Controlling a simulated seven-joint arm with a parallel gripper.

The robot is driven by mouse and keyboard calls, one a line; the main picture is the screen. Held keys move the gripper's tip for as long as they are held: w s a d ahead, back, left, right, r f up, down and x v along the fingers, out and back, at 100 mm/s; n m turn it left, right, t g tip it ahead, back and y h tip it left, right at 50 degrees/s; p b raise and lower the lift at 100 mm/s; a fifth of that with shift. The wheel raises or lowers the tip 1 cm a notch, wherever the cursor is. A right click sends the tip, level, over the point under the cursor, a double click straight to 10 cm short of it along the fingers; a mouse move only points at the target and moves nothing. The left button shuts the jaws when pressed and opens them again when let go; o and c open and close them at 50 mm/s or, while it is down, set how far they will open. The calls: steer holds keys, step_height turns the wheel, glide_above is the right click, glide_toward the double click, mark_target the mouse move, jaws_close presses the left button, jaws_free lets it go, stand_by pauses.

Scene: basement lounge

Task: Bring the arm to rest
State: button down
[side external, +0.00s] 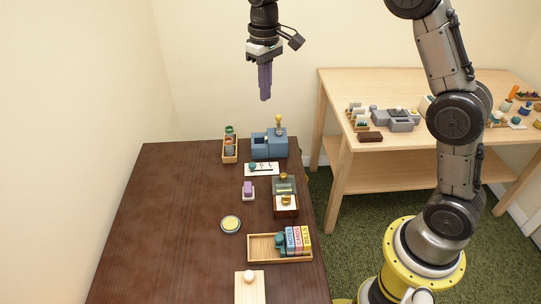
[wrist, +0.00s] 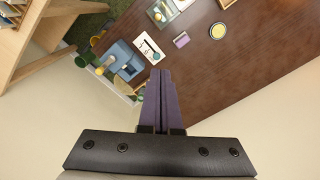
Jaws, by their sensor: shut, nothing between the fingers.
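My gripper (side external: 265,97) hangs high above the far end of the dark wooden table (side external: 165,230), with its purple fingers pointing down. The fingers are shut together with nothing between them. In the wrist view the gripper (wrist: 158,72) shows its two fingers side by side and touching. It is well clear of everything on the table.
A light wooden table (side external: 430,85) stands behind right.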

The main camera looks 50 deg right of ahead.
steer(key=s+a+r+t, duration=0.1)
steer(key=s+r+t, duration=0.1)
steer(key=s+r, duration=0.5)
steer(key=s+r+t, duration=0.2)
steer(key=s+r, duration=0.1)
steer(key=s, duration=0.8)
steer(key=s+f+t, duration=0.1)
steer(key=s+f, duration=0.7)
steer(key=s, duration=0.4)
steer(key=shift+a+t, duration=0.25)
steer(key=shift+t, duration=0.05)
